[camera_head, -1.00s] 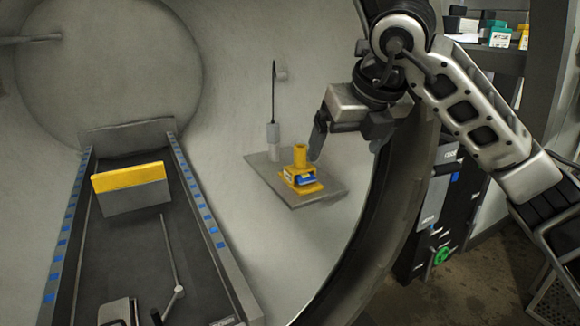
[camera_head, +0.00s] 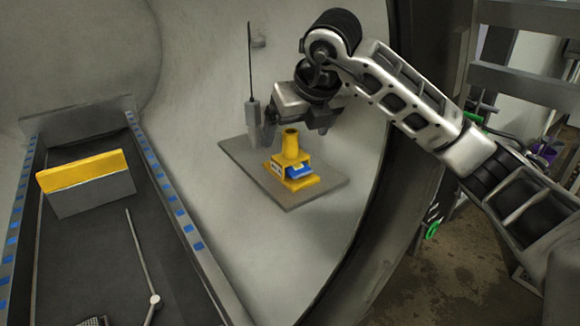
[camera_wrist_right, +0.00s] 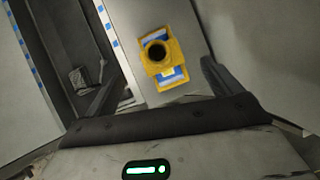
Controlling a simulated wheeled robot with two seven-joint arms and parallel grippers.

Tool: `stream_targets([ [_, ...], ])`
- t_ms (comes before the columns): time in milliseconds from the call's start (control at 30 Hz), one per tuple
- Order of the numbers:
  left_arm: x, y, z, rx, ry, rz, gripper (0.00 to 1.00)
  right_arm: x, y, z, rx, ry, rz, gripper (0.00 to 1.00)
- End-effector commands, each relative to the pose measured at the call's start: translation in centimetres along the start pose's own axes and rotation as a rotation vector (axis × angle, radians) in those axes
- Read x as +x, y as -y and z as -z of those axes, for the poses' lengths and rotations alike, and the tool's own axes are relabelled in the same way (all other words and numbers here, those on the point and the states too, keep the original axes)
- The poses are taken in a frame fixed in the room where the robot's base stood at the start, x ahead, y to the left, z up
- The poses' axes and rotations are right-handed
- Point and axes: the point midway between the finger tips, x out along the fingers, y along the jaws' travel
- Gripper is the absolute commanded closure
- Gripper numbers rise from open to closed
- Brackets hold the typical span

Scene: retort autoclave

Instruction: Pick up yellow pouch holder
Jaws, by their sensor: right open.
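The yellow pouch holder (camera_head: 296,183) stands upright on a grey shelf plate (camera_head: 240,155) at the chamber's side wall. It has a round hollow post on top and a blue-and-white pouch (camera_head: 301,171) inside its frame. My right gripper (camera_head: 295,128) is just above the holder, its fingers apart and empty. In the right wrist view, the holder (camera_wrist_right: 164,72) lies between the two open fingers (camera_wrist_right: 160,88), seen from above, with the post's dark opening facing the camera. No contact shows. My left gripper is not in view.
The chamber's curved rim (camera_head: 385,220) is to the right. At left, a rail-sided tray (camera_head: 190,240) carries a yellow-topped grey block (camera_head: 90,190) and a thin rod (camera_head: 138,250).

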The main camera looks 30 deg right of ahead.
Motion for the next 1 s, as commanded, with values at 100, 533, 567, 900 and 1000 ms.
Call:
stream_targets([
  [100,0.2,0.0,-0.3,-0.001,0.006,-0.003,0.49,1.4,0.0,0.0,0.001,0.000,0.000,0.10],
  [533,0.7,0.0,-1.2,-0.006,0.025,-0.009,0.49,6.3,-0.1,0.1,0.000,-0.002,-0.001,0.10],
  [567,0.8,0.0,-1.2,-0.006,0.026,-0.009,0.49,6.5,-0.1,0.1,0.000,-0.001,0.000,0.10],
  [900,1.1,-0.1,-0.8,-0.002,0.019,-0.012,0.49,7.0,-0.1,0.0,0.000,0.001,0.000,0.18],
  [1000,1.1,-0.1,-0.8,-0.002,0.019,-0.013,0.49,7.0,-0.1,0.0,0.000,0.001,0.000,0.46],
])
